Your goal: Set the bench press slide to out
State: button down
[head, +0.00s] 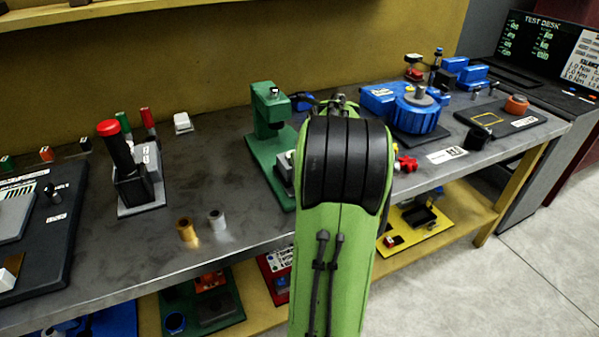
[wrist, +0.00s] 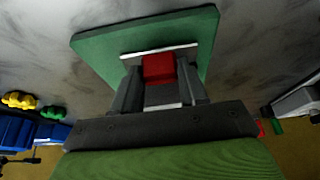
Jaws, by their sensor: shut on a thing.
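The green bench press (head: 268,115) stands on the grey workbench, just left of my green arm in the head view. In the wrist view, the press's green base (wrist: 100,45) lies beyond my gripper (wrist: 159,76). A red block (wrist: 158,67), which looks like the slide's handle, sits between my two dark fingers, and they are shut on it. A thin pale strip (wrist: 160,50) runs across just beyond the block. The slide's own position cannot be made out. The head view does not show my fingers.
A black device with a red knob (head: 107,127) stands to the left. A blue round positioner (head: 415,115) is to the right. Bare bench top lies left of the press.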

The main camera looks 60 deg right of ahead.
jog(key=shift+s+a, duration=0.2)
jog(key=shift+s, duration=0.15)
jog(key=shift+f, duration=0.1)
jog(key=c, duration=0.6)
grip_release()
jog(key=shift+r, duration=0.2)
jog(key=p+v, duration=0.6)
jog(key=v, duration=0.9)
jog(key=shift+r, duration=0.25)
